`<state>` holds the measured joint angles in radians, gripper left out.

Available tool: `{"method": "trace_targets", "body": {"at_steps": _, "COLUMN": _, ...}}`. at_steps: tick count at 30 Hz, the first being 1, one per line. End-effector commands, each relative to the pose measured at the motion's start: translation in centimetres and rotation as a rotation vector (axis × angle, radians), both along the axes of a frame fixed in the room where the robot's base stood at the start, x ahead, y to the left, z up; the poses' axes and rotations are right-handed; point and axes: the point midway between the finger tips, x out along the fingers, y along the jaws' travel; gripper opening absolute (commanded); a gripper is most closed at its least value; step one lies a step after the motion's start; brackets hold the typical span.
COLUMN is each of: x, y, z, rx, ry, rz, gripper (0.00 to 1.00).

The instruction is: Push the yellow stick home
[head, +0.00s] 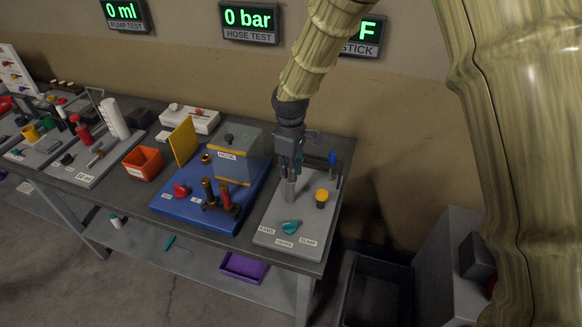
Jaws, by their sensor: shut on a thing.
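The yellow stick (321,195) shows as a yellow-orange cap low on the grey board (265,232) at the right end of the bench. How deep it sits is hard to tell from here. My gripper (291,174) is left of and behind the yellow cap, apart from it. The gripper points down and is shut at the top of an upright grey post (291,190) on the board. The fingers hide the post's upper end. A blue-topped stick (332,158) stands upright behind the yellow one, right of my gripper.
A teal knob (291,227) sits near the board's front labels. Left of the board is a blue board (232,222) with a clear cover, red fittings and brass posts. An orange bin (142,164) stands further left. A dark open bin (375,292) is on the floor at right.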

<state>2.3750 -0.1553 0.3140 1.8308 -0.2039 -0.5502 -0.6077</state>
Motion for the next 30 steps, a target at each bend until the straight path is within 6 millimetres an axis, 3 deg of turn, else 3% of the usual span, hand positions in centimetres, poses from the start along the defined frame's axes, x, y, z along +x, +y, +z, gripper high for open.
{"method": "trace_targets", "body": {"at_steps": 30, "x": 0.01, "y": 0.00, "z": -0.97, "rx": 0.000, "ry": 0.000, "rz": 0.000, "gripper": 0.00}}
